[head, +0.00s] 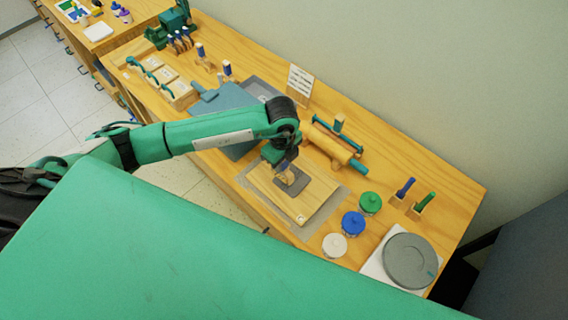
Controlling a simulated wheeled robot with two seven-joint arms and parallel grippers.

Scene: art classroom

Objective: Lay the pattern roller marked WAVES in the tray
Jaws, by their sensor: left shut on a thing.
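My left gripper (284,169) is above a pale wooden board (310,205) and shut on a small tan thing (287,178), mostly hidden by the jaws. I cannot tell whether this is the WAVES roller; no lettering is readable. A dark grey square (296,187) shows on the board just below the jaws; I cannot tell whether the held thing touches it. Several small blue- or green-topped pieces stand in wooden holders, including one at the back (200,50). I cannot tell for sure which thing is the tray. My right gripper is out of view.
The board lies on a grey mat (251,182). A rolling pin (331,147) with teal handles lies behind. White, blue and green lidded jars (353,223) and a grey turntable (410,260) stand to the right. A blue-grey slab (225,108) lies left. A small card (300,79) stands behind.

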